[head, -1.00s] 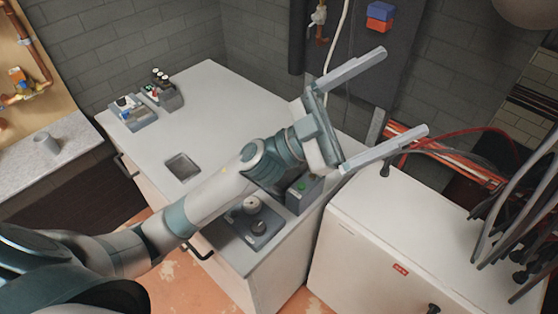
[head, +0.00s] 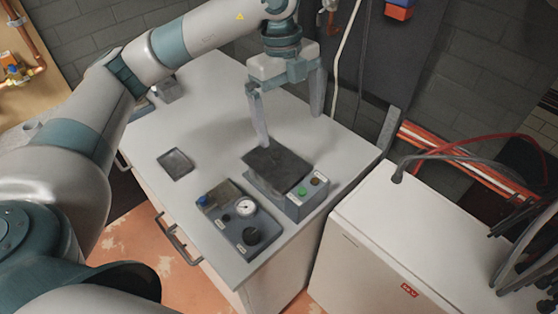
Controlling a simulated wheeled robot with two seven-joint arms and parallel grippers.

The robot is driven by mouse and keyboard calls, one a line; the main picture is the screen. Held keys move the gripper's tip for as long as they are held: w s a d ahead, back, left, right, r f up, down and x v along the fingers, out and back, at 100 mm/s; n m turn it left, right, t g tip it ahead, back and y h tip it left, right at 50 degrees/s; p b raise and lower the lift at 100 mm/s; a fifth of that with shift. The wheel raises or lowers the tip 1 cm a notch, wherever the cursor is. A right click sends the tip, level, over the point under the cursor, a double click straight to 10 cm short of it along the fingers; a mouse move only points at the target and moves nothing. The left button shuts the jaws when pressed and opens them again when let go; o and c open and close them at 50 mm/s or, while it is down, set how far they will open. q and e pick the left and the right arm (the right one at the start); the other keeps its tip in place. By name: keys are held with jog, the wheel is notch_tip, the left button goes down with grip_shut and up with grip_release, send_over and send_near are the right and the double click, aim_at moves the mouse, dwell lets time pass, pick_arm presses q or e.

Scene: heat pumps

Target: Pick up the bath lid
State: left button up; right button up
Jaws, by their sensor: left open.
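The bath lid looks to be the dark flat plate (head: 278,166) on top of a small grey box (head: 308,198) with a green button, on the white counter. My left gripper (head: 291,130) points down just behind the lid, its two long fingers spread wide with nothing between them. The nearer fingertip shows close to the lid's back edge; I cannot tell whether it touches. My right gripper is not in view.
A grey panel with a gauge and knobs (head: 241,220) sits in front of the box. A small square tray (head: 175,164) lies to the left. A white cabinet (head: 400,235) with cables stands at the right. The counter's middle is clear.

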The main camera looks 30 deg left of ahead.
pick_arm(q)
jog(key=shift+n+y, duration=0.6)
jog(key=shift+y, duration=0.2)
jog(key=a, duration=0.2)
jog(key=w+a+r, duration=0.1)
jog(key=shift+w+a+r, duration=0.1)
jog(key=shift+a, duration=0.3)
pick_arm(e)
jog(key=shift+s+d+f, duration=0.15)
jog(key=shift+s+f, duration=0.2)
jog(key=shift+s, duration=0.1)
pick_arm(q)
jog(key=p, duration=0.3)
send_over(276, 157)
notch_tip(276, 157, down, 11)
jog(key=shift+r, duration=0.1)
jog(key=shift+f, duration=0.75)
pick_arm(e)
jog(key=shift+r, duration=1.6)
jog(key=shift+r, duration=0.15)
